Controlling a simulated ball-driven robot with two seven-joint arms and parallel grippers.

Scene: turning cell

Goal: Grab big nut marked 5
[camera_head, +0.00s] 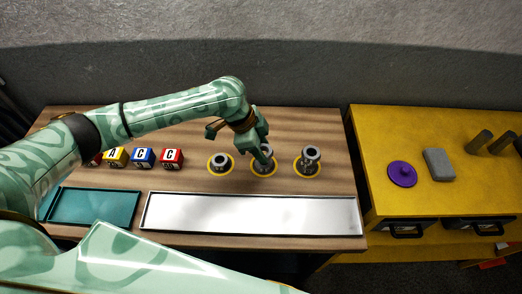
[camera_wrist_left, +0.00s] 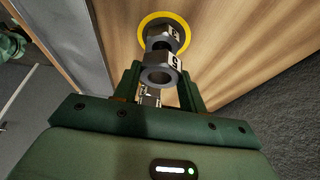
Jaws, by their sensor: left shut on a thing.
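My left gripper (camera_head: 262,152) is at the middle of three grey nut groups, each in a yellow ring on the wooden table. In the left wrist view, the left gripper (camera_wrist_left: 160,76) is shut on the nearer big grey nut (camera_wrist_left: 157,76), which has a round hole and a white label. I cannot tell whether the two nuts touch. My right gripper is not in view.
Other grey nuts stand to the left (camera_head: 220,160) and right (camera_head: 309,155). Lettered blocks (camera_head: 143,158) are farther left. A long light tray (camera_head: 250,232) and a teal tray (camera_head: 95,206) lie in front. A yellow cabinet (camera_head: 375,150) at right bears a purple disc (camera_head: 402,174) and a grey block (camera_head: 439,164).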

